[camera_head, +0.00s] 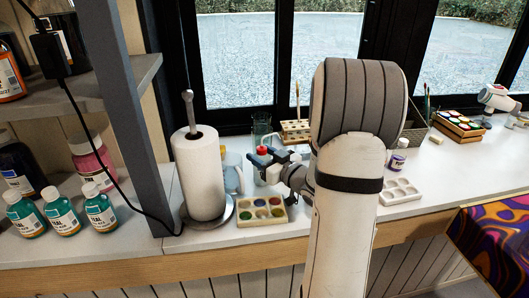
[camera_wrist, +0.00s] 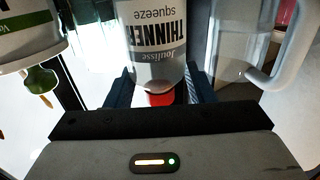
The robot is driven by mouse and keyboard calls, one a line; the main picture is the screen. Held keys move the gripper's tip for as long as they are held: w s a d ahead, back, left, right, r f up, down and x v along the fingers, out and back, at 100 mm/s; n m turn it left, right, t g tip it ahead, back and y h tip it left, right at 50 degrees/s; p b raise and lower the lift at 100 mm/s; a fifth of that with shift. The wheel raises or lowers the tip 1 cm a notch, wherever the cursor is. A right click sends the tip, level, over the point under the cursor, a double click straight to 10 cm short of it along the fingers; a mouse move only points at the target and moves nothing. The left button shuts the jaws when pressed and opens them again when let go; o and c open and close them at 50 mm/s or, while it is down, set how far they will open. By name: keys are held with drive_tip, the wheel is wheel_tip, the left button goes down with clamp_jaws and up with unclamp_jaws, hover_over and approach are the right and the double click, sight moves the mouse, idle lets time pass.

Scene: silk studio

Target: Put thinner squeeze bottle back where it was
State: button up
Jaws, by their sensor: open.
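The thinner squeeze bottle (camera_wrist: 155,45), with a grey label and a red cap, appears upside down in the wrist view. In the head view its red cap (camera_head: 268,140) shows on the white counter behind the paint palette, while much of its body is hidden by my gripper. My gripper (camera_wrist: 160,88) is open, with its dark fingers on either side of the red cap. It also shows in the head view (camera_head: 264,157), at the cap's height. I cannot tell whether a finger touches the bottle.
A paper towel roll (camera_head: 199,175) and a paint palette (camera_head: 262,211) stand near my gripper. A clear jug (camera_head: 233,172) is close on the left; its handle (camera_wrist: 285,55) shows in the wrist view. A wooden brush block (camera_head: 296,132) is behind. Bottles fill the left shelf.

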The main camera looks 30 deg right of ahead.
drive_tip(key=shift+s+r+p, duration=0.1)
drive_tip(key=shift+r+p, duration=0.9)
drive_tip(key=shift+r, duration=0.2)
drive_tip(key=v, duration=0.7)
drive_tip(key=shift+s+f+b, duration=0.2)
drive_tip(key=shift+f+b, duration=0.05)
drive_tip(key=shift+b, duration=0.2)
drive_tip(key=shift+w, duration=0.1)
